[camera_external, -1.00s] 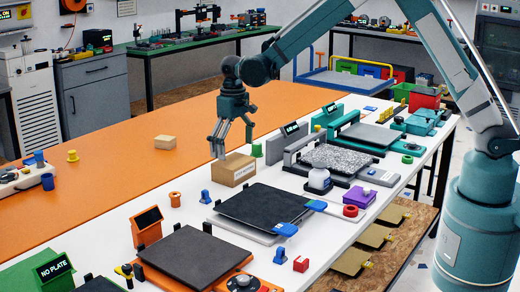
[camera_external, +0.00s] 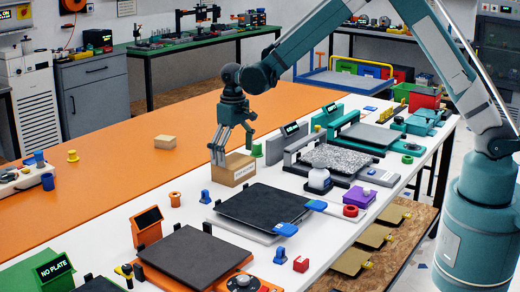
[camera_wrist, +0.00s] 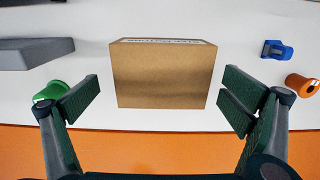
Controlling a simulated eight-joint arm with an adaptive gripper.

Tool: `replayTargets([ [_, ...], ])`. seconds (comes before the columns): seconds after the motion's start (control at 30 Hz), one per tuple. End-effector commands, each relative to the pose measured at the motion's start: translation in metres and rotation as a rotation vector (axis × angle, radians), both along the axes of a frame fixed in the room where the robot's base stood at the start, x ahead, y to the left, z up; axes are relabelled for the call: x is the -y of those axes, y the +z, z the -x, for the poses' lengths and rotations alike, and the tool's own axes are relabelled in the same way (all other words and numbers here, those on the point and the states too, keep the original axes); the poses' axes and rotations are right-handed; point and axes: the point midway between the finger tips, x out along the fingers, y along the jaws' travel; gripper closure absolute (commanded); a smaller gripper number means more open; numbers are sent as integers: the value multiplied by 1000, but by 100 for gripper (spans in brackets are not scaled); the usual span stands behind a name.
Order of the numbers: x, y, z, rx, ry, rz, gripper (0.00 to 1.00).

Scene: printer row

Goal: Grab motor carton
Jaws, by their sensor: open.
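The motor carton is a small brown cardboard box (camera_external: 232,170) with a printed label strip on one side. It stands on the white table near its orange edge. In the wrist view the carton (camera_wrist: 163,75) lies ahead, centred between my open fingers, with a gap on both sides. My gripper (camera_external: 233,148) is at the carton in the external view, fingers pointing down and spread. In the wrist view my gripper (camera_wrist: 160,100) is empty, and the label strip shows only at the carton's top edge.
A green knob (camera_external: 256,150) stands close behind the carton. A blue clip (camera_external: 205,197) and an orange ring (camera_external: 174,199) are in front of it. A dark printer plate (camera_external: 262,212) lies to the right. A tan block (camera_external: 165,142) sits on the orange surface.

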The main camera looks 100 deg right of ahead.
Motion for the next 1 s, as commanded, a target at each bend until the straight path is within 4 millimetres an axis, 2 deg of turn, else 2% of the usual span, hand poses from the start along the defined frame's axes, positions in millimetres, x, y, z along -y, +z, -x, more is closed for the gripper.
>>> replayTargets([
  [0.17,0,-5,-1,0,0,0,0],
  [0.6,-3,-49,-2,0,0,0,0],
  [1.0,-3,-52,-2,0,0,0,0],
])
